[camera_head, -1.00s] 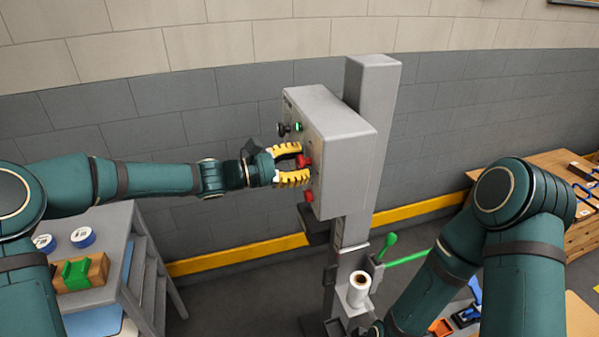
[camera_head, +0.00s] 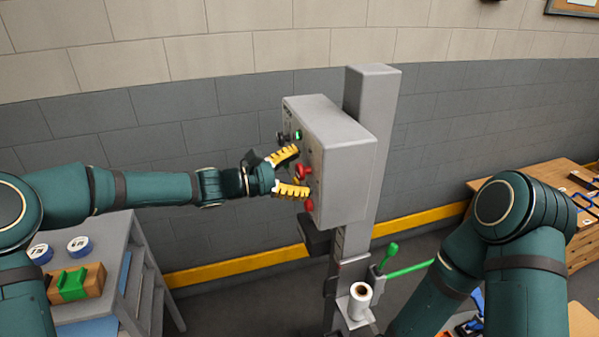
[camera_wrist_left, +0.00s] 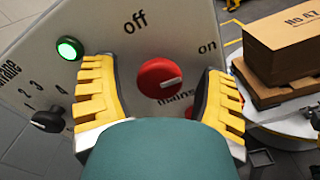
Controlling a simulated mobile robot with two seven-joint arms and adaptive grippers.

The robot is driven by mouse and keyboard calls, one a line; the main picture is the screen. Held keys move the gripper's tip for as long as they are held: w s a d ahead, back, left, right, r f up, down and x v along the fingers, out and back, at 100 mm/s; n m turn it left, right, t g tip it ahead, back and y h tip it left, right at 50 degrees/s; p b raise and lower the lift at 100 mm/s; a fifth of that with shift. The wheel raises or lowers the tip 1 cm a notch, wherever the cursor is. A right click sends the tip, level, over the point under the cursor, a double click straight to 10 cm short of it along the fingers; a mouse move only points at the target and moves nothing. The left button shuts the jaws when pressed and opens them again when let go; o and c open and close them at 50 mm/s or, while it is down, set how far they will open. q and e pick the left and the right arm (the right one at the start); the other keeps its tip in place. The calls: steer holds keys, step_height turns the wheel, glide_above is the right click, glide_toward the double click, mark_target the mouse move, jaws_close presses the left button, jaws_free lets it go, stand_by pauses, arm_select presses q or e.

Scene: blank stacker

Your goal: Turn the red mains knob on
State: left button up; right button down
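The red mains knob (camera_head: 304,172) is on the left-facing panel of a grey control box (camera_head: 345,150). In the left wrist view the knob (camera_wrist_left: 159,79) is round, with a pale mark pointing right, roughly towards the "on" side; "off" is printed above it. My left gripper (camera_head: 302,170) is at the panel with its yellow fingers spread, one either side of the knob. The wrist view shows gaps between knob and fingers (camera_wrist_left: 158,68). A green lamp (camera_wrist_left: 69,48) on the panel is lit. My right gripper is out of view.
A black knob (camera_wrist_left: 48,120) is left of the lamp in the wrist view. Another red control (camera_head: 309,204) is below the mains knob. A green-handled lever (camera_head: 390,252) and a white roll (camera_head: 359,297) are lower on the post. A grey bench (camera_head: 115,240) stands left.

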arm_select(q)
steer(key=shift+a, duration=0.1)
steer(key=v, duration=1.2)
